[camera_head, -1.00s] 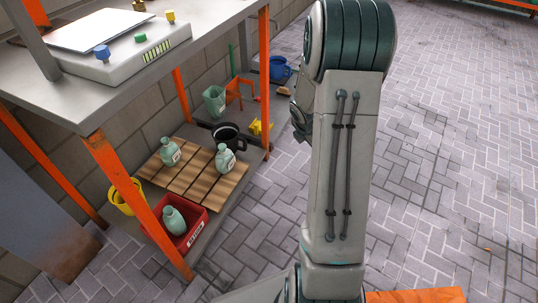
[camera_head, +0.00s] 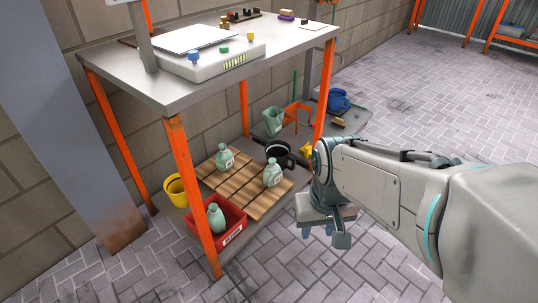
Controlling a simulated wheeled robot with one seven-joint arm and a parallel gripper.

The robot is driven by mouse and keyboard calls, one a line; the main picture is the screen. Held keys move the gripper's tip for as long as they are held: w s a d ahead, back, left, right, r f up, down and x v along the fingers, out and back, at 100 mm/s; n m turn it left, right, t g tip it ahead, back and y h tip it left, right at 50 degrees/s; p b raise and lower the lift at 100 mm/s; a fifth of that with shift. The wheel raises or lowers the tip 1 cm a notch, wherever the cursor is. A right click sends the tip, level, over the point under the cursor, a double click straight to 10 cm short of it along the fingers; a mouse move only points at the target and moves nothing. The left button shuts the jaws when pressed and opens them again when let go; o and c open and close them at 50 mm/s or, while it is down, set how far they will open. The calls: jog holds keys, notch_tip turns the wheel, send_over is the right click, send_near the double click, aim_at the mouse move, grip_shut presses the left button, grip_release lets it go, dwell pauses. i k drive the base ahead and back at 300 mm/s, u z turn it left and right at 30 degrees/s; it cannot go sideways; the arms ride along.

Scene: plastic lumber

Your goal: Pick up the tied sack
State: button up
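No thing here shows clearly as a tied sack. Three pale green, narrow-necked, labelled things could be bottles or tied sacks; I cannot tell which. One (camera_head: 225,158) and another (camera_head: 272,173) stand on a slatted wooden board (camera_head: 254,207) on the bench's low shelf. The third (camera_head: 215,218) is inside a red crate (camera_head: 232,238) at the near end. My gripper (camera_head: 324,235) hangs over the floor to the right of the shelf, pointing down. Its fingers look apart and empty, and it touches none of these things.
The steel bench top (camera_head: 178,88) on orange legs overhangs the shelf; one near leg (camera_head: 191,190) stands in front. A yellow bucket (camera_head: 176,190), black pot (camera_head: 279,150), green container (camera_head: 273,121) and blue vessel (camera_head: 338,99) stand around.

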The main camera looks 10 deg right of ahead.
aim_at(272, 174)
jog(key=u, duration=0.05)
jog(key=k, duration=0.9)
jog(key=z, duration=0.75)
jog(key=i, duration=1.3)
jog(key=u, duration=1.15)
jog(key=i, duration=0.95)
jog(key=u, duration=0.25)
